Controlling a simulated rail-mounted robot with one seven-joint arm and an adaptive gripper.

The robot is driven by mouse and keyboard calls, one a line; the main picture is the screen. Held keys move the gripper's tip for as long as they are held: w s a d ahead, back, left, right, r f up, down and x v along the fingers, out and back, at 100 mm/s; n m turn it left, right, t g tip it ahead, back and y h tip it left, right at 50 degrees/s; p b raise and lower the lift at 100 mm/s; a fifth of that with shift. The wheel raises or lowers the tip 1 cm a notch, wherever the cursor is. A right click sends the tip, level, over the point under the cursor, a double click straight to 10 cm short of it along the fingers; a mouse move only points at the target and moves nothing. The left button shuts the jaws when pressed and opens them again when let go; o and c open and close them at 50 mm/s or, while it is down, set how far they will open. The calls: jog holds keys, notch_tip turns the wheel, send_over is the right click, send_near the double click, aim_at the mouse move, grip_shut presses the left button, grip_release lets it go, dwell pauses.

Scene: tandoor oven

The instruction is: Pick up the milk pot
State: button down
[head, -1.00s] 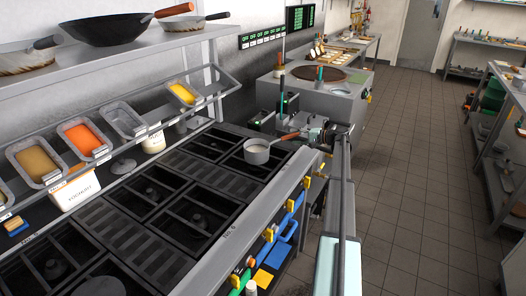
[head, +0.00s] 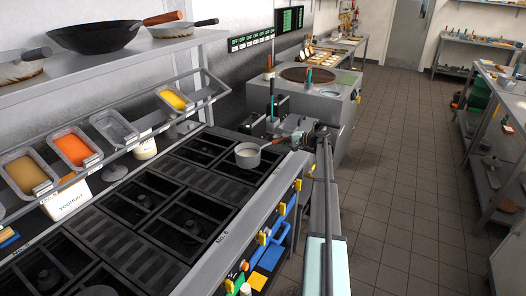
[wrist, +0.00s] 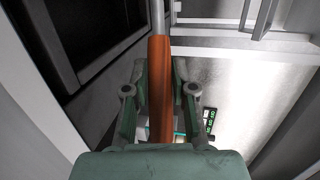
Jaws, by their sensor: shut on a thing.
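The milk pot (head: 247,157) is a small grey saucepan with white liquid inside, at the far right end of the stove (head: 150,200) in the head view. I cannot tell whether it touches the grate or hangs just above it. My gripper (head: 297,137) is at the pot's right, on its handle. In the wrist view the orange-brown wooden handle (wrist: 160,85) runs between the two fingers of my gripper (wrist: 160,90), which are shut on it. The pot's bowl is out of the wrist view.
A shelf (head: 110,60) with a wok (head: 95,36) and pans runs above the stove at left. Below it is a rack of food trays, including an orange one (head: 76,150). A round tandoor top (head: 307,75) stands behind my gripper. The tiled floor (head: 400,160) at right is clear.

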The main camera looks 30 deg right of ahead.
jog(key=shift+r, duration=0.2)
notch_tip(320, 180, up, 20)
jog(key=b, duration=0.5)
jog(key=shift+f, duration=0.15)
jog(key=shift+r+p, duration=0.3)
jog(key=shift+r, duration=1.7)
